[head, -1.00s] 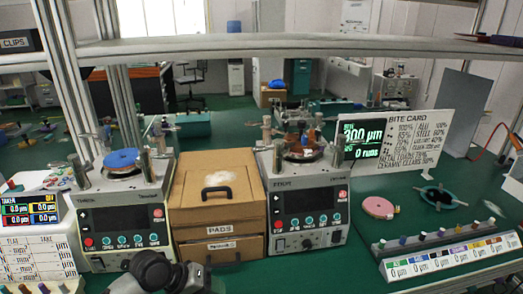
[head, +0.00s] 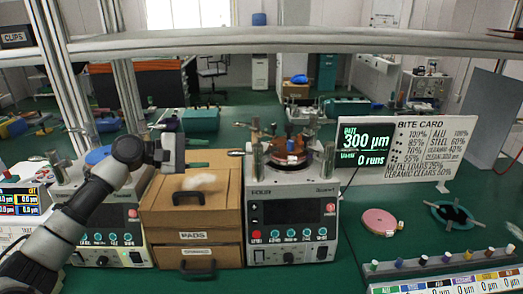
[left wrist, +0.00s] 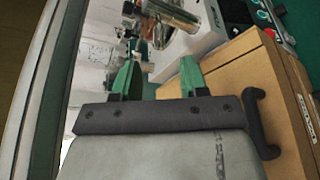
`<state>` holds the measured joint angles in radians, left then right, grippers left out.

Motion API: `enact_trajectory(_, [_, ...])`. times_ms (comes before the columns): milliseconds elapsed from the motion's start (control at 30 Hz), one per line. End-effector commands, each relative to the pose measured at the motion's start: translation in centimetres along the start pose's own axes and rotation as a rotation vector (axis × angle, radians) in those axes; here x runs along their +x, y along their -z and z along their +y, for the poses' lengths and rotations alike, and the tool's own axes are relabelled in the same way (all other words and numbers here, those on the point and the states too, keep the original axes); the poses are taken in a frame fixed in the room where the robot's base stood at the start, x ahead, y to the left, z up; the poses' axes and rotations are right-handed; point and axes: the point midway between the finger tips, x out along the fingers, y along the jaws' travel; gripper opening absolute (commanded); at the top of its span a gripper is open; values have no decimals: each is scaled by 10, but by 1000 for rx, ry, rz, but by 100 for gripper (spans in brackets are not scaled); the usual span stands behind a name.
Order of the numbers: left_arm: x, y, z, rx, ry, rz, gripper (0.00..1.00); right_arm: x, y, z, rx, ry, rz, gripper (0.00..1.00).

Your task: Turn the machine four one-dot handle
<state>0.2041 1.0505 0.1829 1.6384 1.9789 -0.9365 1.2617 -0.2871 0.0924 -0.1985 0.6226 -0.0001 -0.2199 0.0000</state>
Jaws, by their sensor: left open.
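Machine four (head: 291,225), a white box labelled "FOUR" with a dark screen and coloured buttons, stands at the centre of the head view. A round plate with brown parts (head: 287,150) and metal posts is on its top. I cannot make out which handle bears one dot. My left gripper (head: 178,150) is raised above the back left of the cardboard box, left of machine four and apart from it. In the left wrist view its green fingers (left wrist: 158,76) are open and empty. A shiny metal cylinder (left wrist: 172,18) shows beyond them. My right gripper is out of view.
A cardboard pads box (head: 193,215) with drawers stands left of machine four. Another machine (head: 115,230) is partly behind my left arm. A display (head: 365,145), bite card (head: 430,150), pink disc (head: 379,221) and knobbed strip (head: 440,272) are right. A shelf (head: 300,38) crosses above.

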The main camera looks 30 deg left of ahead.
Motion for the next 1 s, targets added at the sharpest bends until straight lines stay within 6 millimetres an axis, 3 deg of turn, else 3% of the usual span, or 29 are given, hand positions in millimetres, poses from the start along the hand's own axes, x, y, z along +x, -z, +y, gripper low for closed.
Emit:
enact_trajectory(100, [3, 0, 3, -5, -4, -1, 43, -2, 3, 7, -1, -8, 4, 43])
enact_trajectory(233, [17, -2, 4, -4, -5, -3, 43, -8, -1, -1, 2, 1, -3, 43])
enact_trajectory(433, [54, -3, 5, -3, -5, -4, 43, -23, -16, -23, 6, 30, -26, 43])
enact_trajectory(700, [96, -1, 3, -4, -4, -2, 43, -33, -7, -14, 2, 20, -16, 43])
enact_trajectory(1000, [108, 0, 1, -2, -2, 0, 43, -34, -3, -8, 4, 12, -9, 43])
